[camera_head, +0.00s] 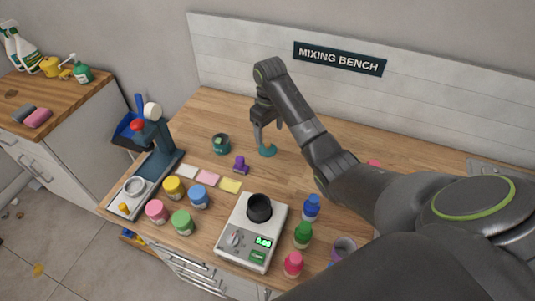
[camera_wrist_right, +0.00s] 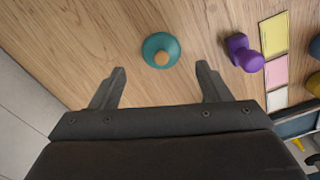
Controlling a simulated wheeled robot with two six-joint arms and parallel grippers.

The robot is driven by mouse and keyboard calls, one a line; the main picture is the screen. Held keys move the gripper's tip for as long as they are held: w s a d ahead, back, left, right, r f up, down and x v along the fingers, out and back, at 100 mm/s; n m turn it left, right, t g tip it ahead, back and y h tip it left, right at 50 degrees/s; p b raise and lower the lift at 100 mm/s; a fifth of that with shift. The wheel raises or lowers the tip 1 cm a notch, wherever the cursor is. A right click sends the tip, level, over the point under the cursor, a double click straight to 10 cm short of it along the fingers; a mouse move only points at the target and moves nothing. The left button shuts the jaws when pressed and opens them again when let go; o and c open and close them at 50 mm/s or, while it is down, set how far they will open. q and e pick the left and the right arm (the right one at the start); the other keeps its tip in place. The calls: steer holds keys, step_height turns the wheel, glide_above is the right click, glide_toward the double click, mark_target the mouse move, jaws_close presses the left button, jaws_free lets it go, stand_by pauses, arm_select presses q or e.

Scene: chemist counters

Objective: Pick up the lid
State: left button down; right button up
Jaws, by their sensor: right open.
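The lid is a small teal disc with a tan knob. It lies on the wooden bench in the head view (camera_head: 269,153), under my right gripper (camera_head: 263,136). In the right wrist view the lid (camera_wrist_right: 148,46) lies ahead of the open fingers (camera_wrist_right: 160,70), roughly centred between them, with bare wood around it. Nothing is between the fingers. In the head view the fingers partly overlap the lid, so their exact height above it is hard to tell. A dark teal jar (camera_head: 221,146) stands to the left of the lid. My left gripper is not in view.
A white scale (camera_head: 238,246) holds a black cup (camera_head: 259,207). Several coloured jars stand towards the front. The bench behind the lid is clear up to the backboard.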

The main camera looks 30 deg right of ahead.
mark_target(268, 145)
steer(key=shift+f, duration=0.75)
steer(key=f, duration=0.1)
steer(key=f+p, duration=0.1)
steer(key=f, duration=0.1)
steer(key=shift+w+a+f+p, duration=0.2)
steer(key=shift+w+f+p, duration=0.1)
steer(key=shift+f, duration=0.7)
steer(key=shift+s, duration=0.1)
steer(key=c, duration=1.1)
steer(key=shift+c, duration=0.8)
steer(key=shift+s, duration=0.1)
